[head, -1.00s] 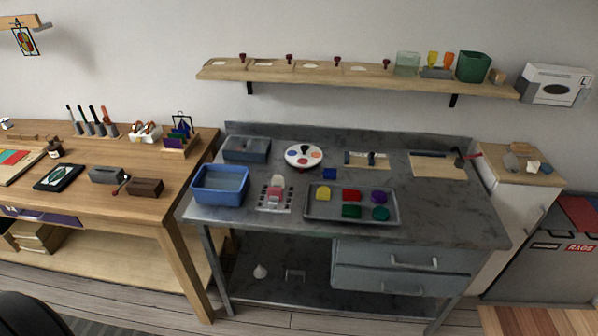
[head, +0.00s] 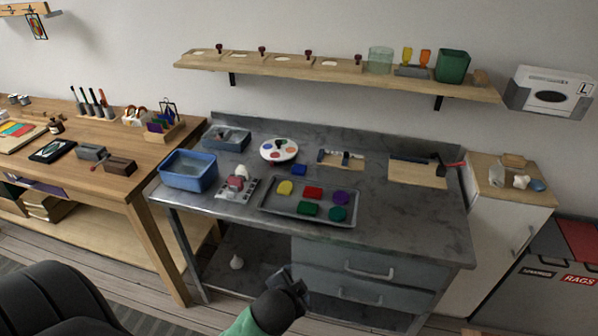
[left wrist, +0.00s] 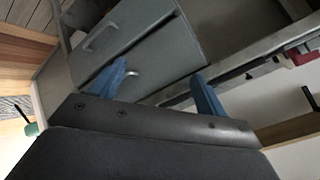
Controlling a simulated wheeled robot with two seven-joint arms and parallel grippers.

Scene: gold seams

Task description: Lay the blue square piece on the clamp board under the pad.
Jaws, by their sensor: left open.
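The blue square piece (head: 299,169) lies flat on the grey metal bench, just behind the tray of coloured pieces. The clamp board (head: 222,193) looks like the light plate with holes left of the tray, with a red and pale clamp part (head: 237,183) standing on it. The pad's exact height over the board is too small to tell. My left gripper (head: 287,282) is in front of the bench drawers, below the bench top and away from the piece. In the left wrist view its blue fingers (left wrist: 158,72) are apart with nothing between them. My right gripper is not in view.
The grey tray (head: 270,208) holds several coloured pieces near the bench's front edge. A blue bin (head: 189,170) stands left of the clamp board. A paint palette (head: 279,150) and wooden boards (head: 417,172) lie farther back. The bench's right front is clear.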

